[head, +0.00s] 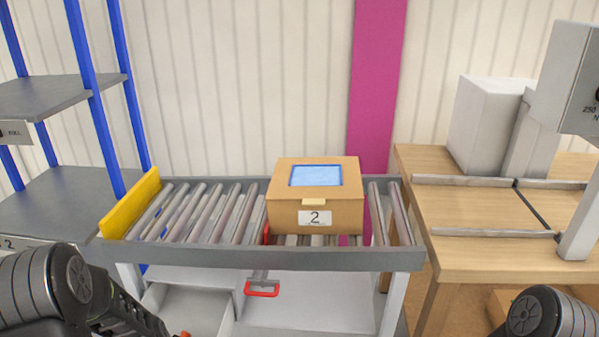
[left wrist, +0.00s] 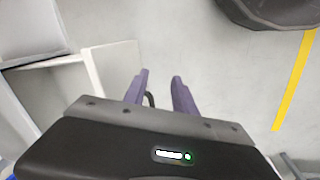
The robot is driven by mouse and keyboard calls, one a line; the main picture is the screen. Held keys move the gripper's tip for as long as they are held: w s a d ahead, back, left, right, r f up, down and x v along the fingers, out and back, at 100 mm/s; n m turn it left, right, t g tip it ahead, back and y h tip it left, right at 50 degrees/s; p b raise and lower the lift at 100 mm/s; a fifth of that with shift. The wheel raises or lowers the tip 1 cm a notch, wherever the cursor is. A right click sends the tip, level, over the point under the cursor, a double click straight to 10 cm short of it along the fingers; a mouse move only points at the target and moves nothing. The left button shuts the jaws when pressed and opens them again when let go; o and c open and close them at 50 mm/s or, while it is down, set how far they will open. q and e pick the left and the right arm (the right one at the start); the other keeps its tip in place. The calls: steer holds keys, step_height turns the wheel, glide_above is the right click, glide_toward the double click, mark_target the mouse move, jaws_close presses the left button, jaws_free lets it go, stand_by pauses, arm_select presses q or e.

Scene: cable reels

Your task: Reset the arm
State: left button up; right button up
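My left arm comes in at the lower left of the head view, pointing down; its gripper is below the frame there. In the left wrist view my left gripper (left wrist: 158,88) has its two purple-grey fingers apart with nothing between them, above the grey floor. My right arm shows only as a dark joint at the lower right of the head view; its gripper is not in view. A cardboard box (head: 315,198) with a blue window on top and a label "2" stands on the roller conveyor (head: 330,260), apart from both arms.
A yellow stop plate (head: 131,204) closes the conveyor's left end. A red handle (head: 262,290) hangs below its front. Blue-posted shelves (head: 35,200) stand left. A wooden table (head: 470,245) with a grey machine stands right. The wrist view shows a white bin (left wrist: 112,68) beside the gripper.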

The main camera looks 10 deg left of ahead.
arm_select(q)
steer(key=s+d+f+m+h, duration=0.1)
steer(key=s+d+m, duration=0.3)
steer(key=d, duration=0.4)
steer(key=s+d+f+m+h+p, duration=0.1)
steer(key=s+d+m, duration=0.3)
steer(key=d, duration=0.5)
steer(key=s+d+f+m+g+h+p, duration=0.1)
steer(key=s+d+f+m, duration=0.2)
steer(key=s+d, duration=0.5)
steer(key=shift+d+m+h, duration=0.3)
steer(key=shift+d+m, duration=0.4)
steer(key=shift+a+f, duration=0.1)
